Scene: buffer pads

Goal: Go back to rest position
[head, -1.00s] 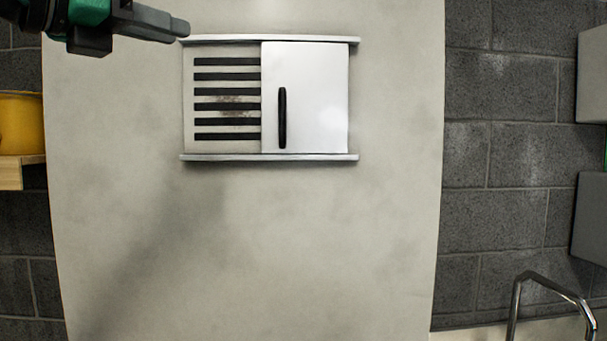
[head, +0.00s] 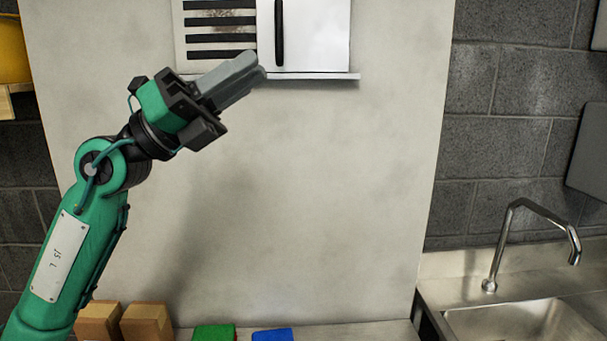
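My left gripper (head: 255,72) is raised in front of the pale wall panel, its arm coming up from the lower left. Its grey fingers lie close together, pointing up and right, with nothing seen between them. They overlap the lower edge of the wall vent in the picture; I cannot tell whether they touch it. The vent has a dark slotted grille (head: 221,38) on the left and a white sliding cover (head: 315,40) with a black handle (head: 279,32) on the right. My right gripper is not in view.
Two brown blocks (head: 146,322), a green pad (head: 214,333) and a blue pad (head: 272,335) lie at the bottom edge on a counter. A sink (head: 525,322) with a curved metal tap (head: 540,210) is at the lower right. A yellow container (head: 12,50) stands on a shelf at the upper left.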

